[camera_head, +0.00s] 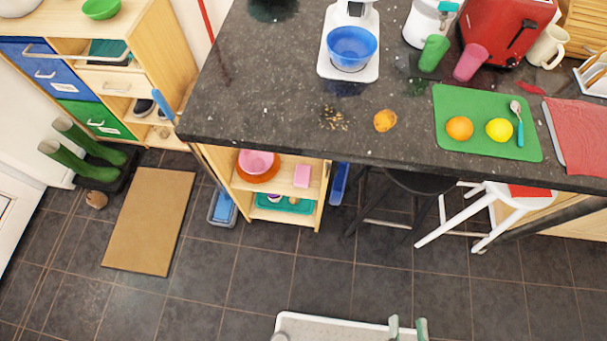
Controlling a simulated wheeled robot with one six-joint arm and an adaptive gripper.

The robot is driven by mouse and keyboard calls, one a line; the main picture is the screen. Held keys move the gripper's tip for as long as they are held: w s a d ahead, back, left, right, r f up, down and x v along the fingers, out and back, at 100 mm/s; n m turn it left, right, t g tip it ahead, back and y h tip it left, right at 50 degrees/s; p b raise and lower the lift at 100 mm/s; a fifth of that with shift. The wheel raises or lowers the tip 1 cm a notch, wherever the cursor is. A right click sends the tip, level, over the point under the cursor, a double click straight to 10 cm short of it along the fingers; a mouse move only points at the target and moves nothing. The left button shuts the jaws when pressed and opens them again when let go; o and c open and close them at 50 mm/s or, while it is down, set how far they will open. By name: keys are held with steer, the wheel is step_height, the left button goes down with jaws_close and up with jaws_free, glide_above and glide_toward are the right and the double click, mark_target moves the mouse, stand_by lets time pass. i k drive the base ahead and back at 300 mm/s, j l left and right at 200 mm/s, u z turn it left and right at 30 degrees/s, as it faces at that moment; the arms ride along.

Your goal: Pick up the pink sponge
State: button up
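The pink sponge (301,175) is a small pink block on the upper shelf of a low wooden shelf unit (318,197) under the counter. It lies to the right of a pink bowl that sits in an orange dish. My gripper (408,326) shows only at the bottom edge, as two pale green-grey fingertips with a gap between them. It looks open and empty, far below and to the right of the sponge in the picture. The rest of my gripper is cut off by the frame.
The dark granite counter (290,100) overhangs the shelf unit. The pink bowl (256,162) is close beside the sponge. A white stool (500,200) and a dark stool stand to the right. A blue bin (222,208) is on the left. Tiled floor in front is clear.

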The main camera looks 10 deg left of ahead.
mark_target(302, 173)
steer(key=i+u, duration=0.15)
steer(key=u, duration=0.25)
steer(key=i+u, duration=0.15)
steer(key=u, duration=0.2)
steer(key=i+l+u, duration=0.1)
steer(key=u, duration=0.3)
steer(key=i, duration=0.05)
